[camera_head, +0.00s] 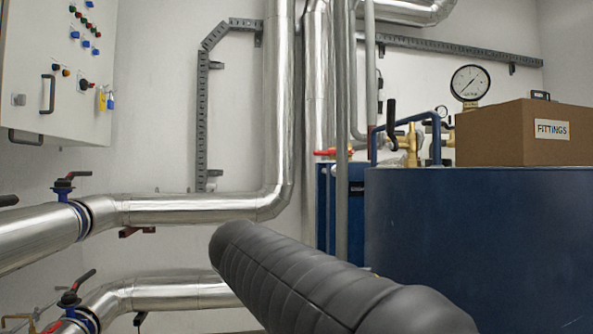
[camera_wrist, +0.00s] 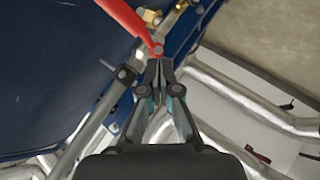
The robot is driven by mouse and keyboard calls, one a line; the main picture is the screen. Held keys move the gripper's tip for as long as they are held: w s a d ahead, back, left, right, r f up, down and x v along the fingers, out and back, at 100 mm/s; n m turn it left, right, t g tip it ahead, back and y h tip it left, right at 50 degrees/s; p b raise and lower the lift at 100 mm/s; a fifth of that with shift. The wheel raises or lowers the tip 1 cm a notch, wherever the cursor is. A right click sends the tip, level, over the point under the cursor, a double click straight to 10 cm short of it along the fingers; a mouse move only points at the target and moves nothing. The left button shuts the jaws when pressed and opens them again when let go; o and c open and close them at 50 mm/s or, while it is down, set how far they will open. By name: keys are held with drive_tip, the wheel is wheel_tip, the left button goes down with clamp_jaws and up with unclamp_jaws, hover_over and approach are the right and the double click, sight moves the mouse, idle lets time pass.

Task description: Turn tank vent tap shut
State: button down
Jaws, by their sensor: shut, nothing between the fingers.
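A tap with a long red lever (camera_wrist: 125,17) shows at the top of the wrist view, with brass fittings (camera_wrist: 151,16) beside it. My gripper (camera_wrist: 159,68) is shut and empty, its fingertips just below the lever's round pivot end in the picture; I cannot tell whether they touch it. A red lever (camera_head: 326,153) also shows in the head view, left of the blue tank (camera_head: 470,235). A brass valve (camera_head: 411,143) with a black handle stands at the tank's top. I cannot tell which is the vent tap. My gripper is outside the head view.
A cardboard box (camera_head: 490,135) labelled FITTINGS sits on the tank, with a pressure gauge (camera_head: 470,82) behind it. A grey upright pipe (camera_head: 341,205) stands near the red lever. Large silver pipes (camera_head: 180,209) run along the left. My dark arm covers the lower middle.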

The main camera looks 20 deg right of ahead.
sight(392, 125)
drive_tip(key=w+d+r+n+h+p, duration=0.1)
drive_tip(key=w+r+h, duration=0.3)
drive_tip(key=r, duration=0.6)
drive_tip(key=w+r+n+h+p, duration=0.1)
drive_tip(key=w+r, duration=0.4)
drive_tip(key=r, duration=0.5)
drive_tip(key=s+d+r+g+h, duration=0.1)
drive_tip(key=s+r+g+h, duration=0.1)
drive_tip(key=s+r, duration=0.35)
drive_tip(key=s+d+r+g+h, duration=0.1)
drive_tip(key=s+r+h, duration=0.1)
drive_tip(key=r, duration=0.6)
drive_tip(key=d, duration=1.1)
drive_tip(key=shift+s+a, duration=0.4)
drive_tip(key=shift+s, duration=0.4)
drive_tip(key=shift+s+a, duration=0.4)
drive_tip(key=shift+s, duration=0.35)
